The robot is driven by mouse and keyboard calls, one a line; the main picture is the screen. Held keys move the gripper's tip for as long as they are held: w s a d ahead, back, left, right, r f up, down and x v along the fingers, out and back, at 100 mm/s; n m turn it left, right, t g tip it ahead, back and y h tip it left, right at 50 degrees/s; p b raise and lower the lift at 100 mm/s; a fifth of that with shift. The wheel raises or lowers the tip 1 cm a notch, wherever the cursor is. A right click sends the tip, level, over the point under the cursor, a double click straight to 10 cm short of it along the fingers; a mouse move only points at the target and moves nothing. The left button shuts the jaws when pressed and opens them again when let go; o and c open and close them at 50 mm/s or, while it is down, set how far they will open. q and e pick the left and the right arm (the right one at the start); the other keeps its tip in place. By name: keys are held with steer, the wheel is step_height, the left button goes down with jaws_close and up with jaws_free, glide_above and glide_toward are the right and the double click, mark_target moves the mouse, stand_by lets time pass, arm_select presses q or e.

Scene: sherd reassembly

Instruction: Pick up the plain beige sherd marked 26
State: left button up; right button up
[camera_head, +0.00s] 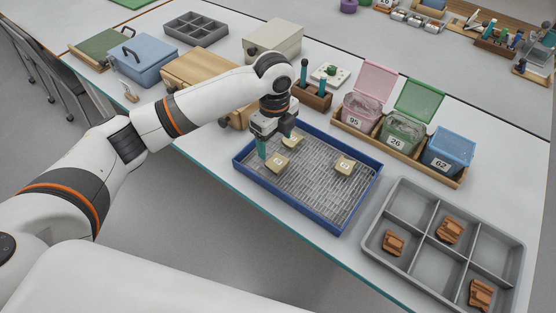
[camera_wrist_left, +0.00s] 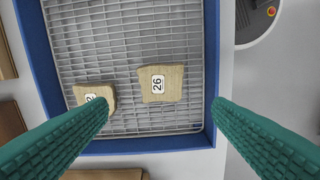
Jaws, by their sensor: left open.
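The plain beige sherd marked 26 (camera_wrist_left: 162,83) lies flat on the mesh of the blue tray (camera_wrist_left: 214,50), label up. In the head view I take it to be the nearer left sherd (camera_head: 277,163), its label too small to read surely. My left gripper (camera_head: 276,141) is open and empty above the tray's left end, pointing down. In the left wrist view the sherd shows ahead of the gap between the teal fingers (camera_wrist_left: 162,106). A second beige sherd (camera_wrist_left: 93,95) lies left of it, its label partly hidden by a finger. My right gripper is out of view.
A third beige sherd (camera_head: 345,165) lies on the tray's right part. Lidded bins marked 95 (camera_head: 355,121), 26 (camera_head: 397,142) and 62 (camera_head: 437,166) stand behind the tray. A grey compartment tray (camera_head: 408,281) holding brown sherds is at right. A tool block (camera_head: 313,101) stands behind the gripper.

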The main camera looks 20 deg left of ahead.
mark_target(275, 161)
arm_select(q)
steer(key=shift+f, duration=0.75)
steer(key=shift+w+f, duration=0.15)
steer(key=shift+f, duration=0.25)
steer(key=shift+s+f, duration=0.25)
steer(key=shift+f, duration=1)
step_height(275, 161, down, 2)
steer(key=shift+f, duration=0.4)
steer(key=shift+c, duration=0.3)
steer(key=c, duration=1)
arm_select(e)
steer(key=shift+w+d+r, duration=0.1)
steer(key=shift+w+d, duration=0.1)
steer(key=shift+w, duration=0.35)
